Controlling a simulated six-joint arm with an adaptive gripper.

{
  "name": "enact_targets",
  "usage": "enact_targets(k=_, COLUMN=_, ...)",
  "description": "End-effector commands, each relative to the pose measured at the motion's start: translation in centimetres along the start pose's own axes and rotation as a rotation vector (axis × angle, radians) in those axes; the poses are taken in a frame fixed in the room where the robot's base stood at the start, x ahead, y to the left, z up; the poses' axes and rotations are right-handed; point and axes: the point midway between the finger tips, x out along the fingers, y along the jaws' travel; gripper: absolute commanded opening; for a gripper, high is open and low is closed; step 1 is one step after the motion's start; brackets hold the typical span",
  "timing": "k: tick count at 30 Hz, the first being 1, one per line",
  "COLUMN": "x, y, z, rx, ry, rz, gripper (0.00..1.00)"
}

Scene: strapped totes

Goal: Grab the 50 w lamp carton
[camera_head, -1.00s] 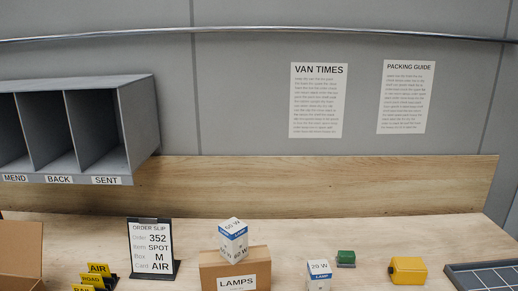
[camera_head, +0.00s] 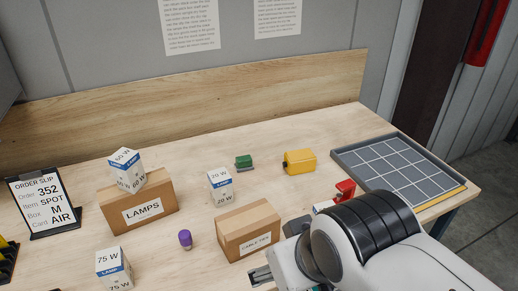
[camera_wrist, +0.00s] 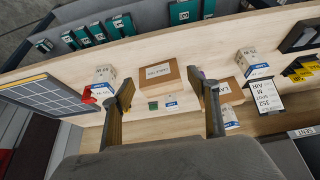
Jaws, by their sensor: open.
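The 50 W lamp carton (camera_head: 127,171) is a white and blue box. It sits on top of the brown LAMPS box (camera_head: 138,204), set at an angle to it. In the wrist view the carton (camera_wrist: 230,118) shows below the LAMPS box (camera_wrist: 229,92), partly behind a finger. My gripper (camera_head: 262,275) comes in at the bottom of the head view, to the right of and nearer than the carton, and apart from it. In the wrist view my gripper (camera_wrist: 166,88) has its two fingers spread wide with nothing held between them.
A 75 W carton (camera_head: 114,270), a purple item (camera_head: 185,239), a CABLE TIES box (camera_head: 248,230) and a 20 W carton (camera_head: 220,186) stand nearby. The order slip stand (camera_head: 44,204) is left of the LAMPS box. A gridded tray (camera_head: 345,155) lies at right.

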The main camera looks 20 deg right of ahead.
Motion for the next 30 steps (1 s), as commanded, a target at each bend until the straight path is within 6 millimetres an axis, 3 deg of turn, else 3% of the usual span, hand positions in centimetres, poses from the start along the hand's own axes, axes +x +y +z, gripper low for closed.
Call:
enact_targets(k=8, x=0.0, y=-0.1, z=-0.2, rx=0.008, ry=0.003, rz=-0.004, gripper=0.6)
enact_targets(k=14, x=0.5, y=-1.4, z=-2.1, rx=0.105, ry=0.038, rz=-0.05, gripper=0.6)
enact_targets(k=20, x=1.3, y=-3.9, z=-6.8, rx=0.359, ry=0.112, rz=-0.159, gripper=0.6)
enact_targets(k=24, x=1.9, y=-5.5, z=-11.1, rx=0.603, ry=0.167, rz=-0.253, gripper=0.6)
enact_targets(k=30, x=2.9, y=-6.6, z=-17.1, rx=0.974, ry=0.231, rz=-0.377, gripper=0.6)
